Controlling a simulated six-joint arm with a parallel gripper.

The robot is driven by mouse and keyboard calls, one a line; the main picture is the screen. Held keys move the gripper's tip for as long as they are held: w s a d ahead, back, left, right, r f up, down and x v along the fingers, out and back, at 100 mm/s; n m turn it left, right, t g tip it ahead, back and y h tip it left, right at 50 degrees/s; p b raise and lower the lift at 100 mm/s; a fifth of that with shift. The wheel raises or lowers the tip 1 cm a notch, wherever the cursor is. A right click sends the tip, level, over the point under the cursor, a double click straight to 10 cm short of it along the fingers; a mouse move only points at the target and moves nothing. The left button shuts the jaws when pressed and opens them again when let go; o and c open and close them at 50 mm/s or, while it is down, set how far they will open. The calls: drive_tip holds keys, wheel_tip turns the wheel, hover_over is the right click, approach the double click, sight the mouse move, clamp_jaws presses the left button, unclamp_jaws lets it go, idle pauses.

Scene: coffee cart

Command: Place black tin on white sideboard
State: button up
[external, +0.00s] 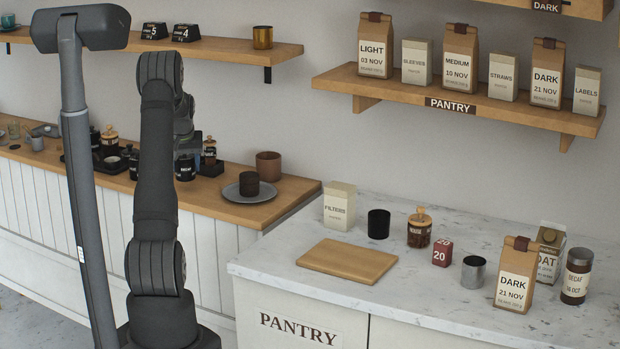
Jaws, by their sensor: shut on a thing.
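A black tin (185,170) with a white label is at the wood-topped counter on the left, just right of my forearm. My gripper (187,154) is directly above it, partly hidden by my arm, and is shut on this tin. I cannot tell whether the tin touches the counter. The white sideboard (310,268) stands at the right, with a pale marble top and a PANTRY label on its front. A similar black labelled tin (133,166) stands left of my arm.
The sideboard top holds a wooden board (347,261), a filters box (339,206), a black cup (378,224), a jar (419,229), a red block (442,252), a metal cup (473,274) and a dark-roast bag (514,276). A plate (232,194) with a dark bowl sits near the gripper.

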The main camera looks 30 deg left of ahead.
sight(186, 174)
drive_tip(key=shift+f, duration=1.6)
drive_tip(key=shift+f, duration=0.15)
drive_tip(key=o, duration=1)
drive_tip(key=shift+o, duration=0.2)
drive_tip(key=v, duration=1.2)
drive_tip(key=shift+r, duration=0.2)
drive_tip(key=shift+w+f, duration=0.1)
